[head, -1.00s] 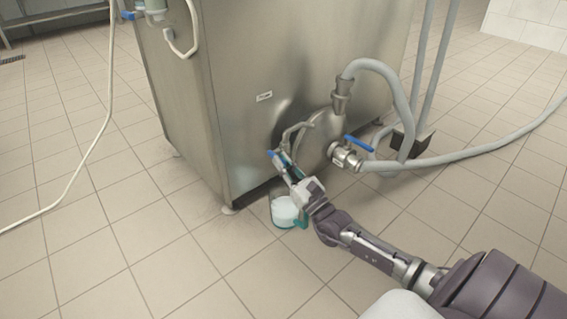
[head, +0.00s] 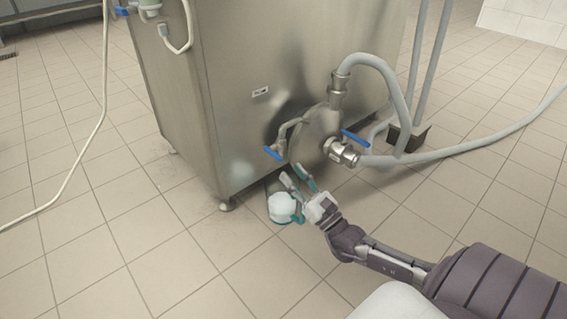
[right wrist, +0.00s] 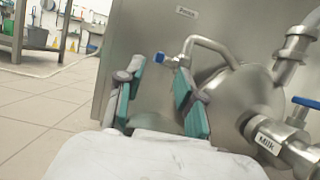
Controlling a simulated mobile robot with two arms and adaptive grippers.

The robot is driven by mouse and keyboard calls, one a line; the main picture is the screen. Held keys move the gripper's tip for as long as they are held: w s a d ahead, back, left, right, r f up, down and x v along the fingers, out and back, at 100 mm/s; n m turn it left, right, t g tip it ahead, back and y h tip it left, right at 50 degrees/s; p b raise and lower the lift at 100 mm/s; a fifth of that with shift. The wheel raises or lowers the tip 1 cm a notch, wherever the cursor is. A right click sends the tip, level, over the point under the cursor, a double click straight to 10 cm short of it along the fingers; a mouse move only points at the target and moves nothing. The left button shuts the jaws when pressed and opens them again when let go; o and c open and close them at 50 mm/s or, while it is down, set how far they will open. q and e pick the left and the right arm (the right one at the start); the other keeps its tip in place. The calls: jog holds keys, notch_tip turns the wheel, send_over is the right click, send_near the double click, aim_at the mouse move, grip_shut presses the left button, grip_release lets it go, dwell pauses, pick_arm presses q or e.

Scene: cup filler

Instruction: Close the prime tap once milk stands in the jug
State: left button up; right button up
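The prime tap (head: 283,135) is a thin bent metal pipe low on the steel tank, with a blue lever (head: 273,153) at its end. The lever also shows in the right wrist view (right wrist: 160,60), ahead of the fingers. The jug (head: 283,221) stands on the floor below the tap, with white milk in it; my right gripper partly overlaps its right side. No stream from the tap is visible. My right gripper (head: 291,171) is open and empty, just below and right of the lever, apart from it; its teal pads show in the right wrist view (right wrist: 159,80). My left gripper is out of view.
The steel tank (head: 225,110) stands behind the tap. Right of it is a valve with a blue handle (head: 356,137) and a Milk label (right wrist: 268,143), joined to a grey hose (head: 450,152). A white cable (head: 75,165) lies at left. Tiled floor in front is clear.

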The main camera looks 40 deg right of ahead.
jog(key=v, duration=0.5)
jog(key=shift+s+d+f, duration=0.1)
jog(key=shift+s+f, duration=0.05)
jog(key=shift+s, duration=0.2)
